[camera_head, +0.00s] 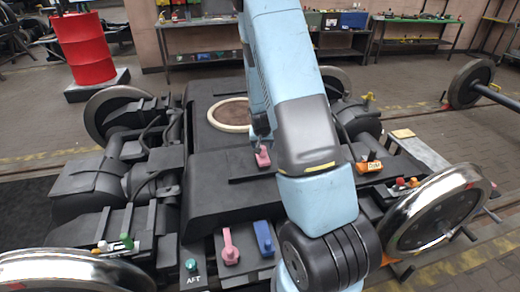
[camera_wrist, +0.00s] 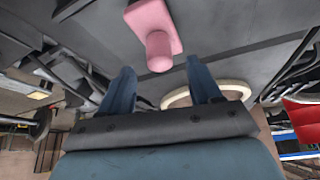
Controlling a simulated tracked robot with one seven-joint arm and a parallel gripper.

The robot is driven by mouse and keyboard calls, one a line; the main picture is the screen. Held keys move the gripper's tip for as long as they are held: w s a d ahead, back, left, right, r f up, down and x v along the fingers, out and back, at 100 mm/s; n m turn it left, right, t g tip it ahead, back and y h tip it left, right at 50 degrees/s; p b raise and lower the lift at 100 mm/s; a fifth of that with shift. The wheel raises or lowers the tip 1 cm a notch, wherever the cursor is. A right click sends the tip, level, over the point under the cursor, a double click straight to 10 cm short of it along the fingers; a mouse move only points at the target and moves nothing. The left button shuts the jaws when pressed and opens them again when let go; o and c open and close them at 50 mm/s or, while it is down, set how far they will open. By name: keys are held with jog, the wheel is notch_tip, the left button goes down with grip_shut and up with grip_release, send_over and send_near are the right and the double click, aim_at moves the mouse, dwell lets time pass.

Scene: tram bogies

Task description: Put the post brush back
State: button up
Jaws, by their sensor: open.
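A pink piece (camera_head: 263,158), a flat block with a round post, sits on the dark top of the bogie. It shows close up in the wrist view (camera_wrist: 152,25), its post pointing towards my fingers. A second pink piece (camera_head: 229,246) with a rounded head lies on the front ledge, beside a blue block (camera_head: 263,238). I cannot tell for sure which pink piece is the post brush. My gripper (camera_head: 262,133) is just above the first pink piece. In the wrist view its two blue fingers (camera_wrist: 160,68) are apart with nothing held between them.
A cream ring (camera_head: 229,102) lies on the bogie top behind the pink piece. An orange block (camera_head: 369,166) lies at the right. A teal knob (camera_head: 191,265) stands by the AFT label. Steel wheels (camera_head: 438,211) flank the bogie. A red drum (camera_head: 84,48) stands at the back left.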

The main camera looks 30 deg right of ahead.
jog(key=s+a+r+n+y, duration=0.1)
jog(key=s+a+r, duration=0.3)
jog(key=r, duration=0.5)
jog(key=s+a+r, duration=0.2)
jog(key=s+r, duration=0.4)
jog(key=r, duration=0.3)
jog(key=s+a+r+n+y, duration=0.1)
jog(key=s+a+r, duration=0.3)
jog(key=r, duration=0.6)
jog(key=s+a+r+n, duration=0.1)
jog(key=s+r, duration=0.2)
jog(key=s, duration=0.3)
jog(key=s+a+r+n, duration=0.1)
jog(key=s+a+r, duration=0.1)
jog(key=s, duration=0.5)
jog(key=s+a+r+n+t, duration=0.1)
jog(key=s+a+r, duration=0.1)
jog(key=s+r, duration=0.2)
jog(key=shift+s, duration=1.25)
